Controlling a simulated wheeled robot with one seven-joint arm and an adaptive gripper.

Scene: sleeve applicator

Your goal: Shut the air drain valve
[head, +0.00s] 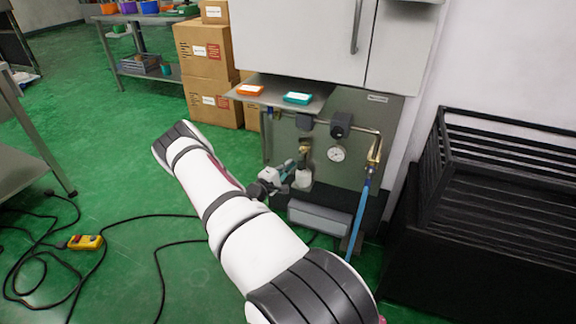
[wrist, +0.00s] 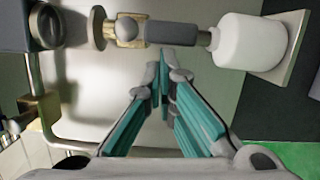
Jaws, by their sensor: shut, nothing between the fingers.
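The air drain valve seems to be the small brass fitting (wrist: 125,30) with a dark grey sleeve-like lever (wrist: 171,34) at the top of the wrist view. The lever lies in line between the brass fitting and a white bottle (wrist: 242,41). In the head view the brass fitting (head: 305,149) is small, above the white bottle (head: 303,180). My gripper (wrist: 160,72) has teal fingers with grey tips. It is shut and empty, its tips just below the lever in the wrist view; I cannot tell whether they touch. In the head view it shows beside the bottle (head: 291,164).
A gauge (head: 336,154), a black regulator (head: 341,124) and a blue hose (head: 357,215) are right of the valve. A shelf (head: 325,99) with orange and teal boxes overhangs it. A grey box (head: 319,217) lies below. A black rack (head: 490,170) stands right.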

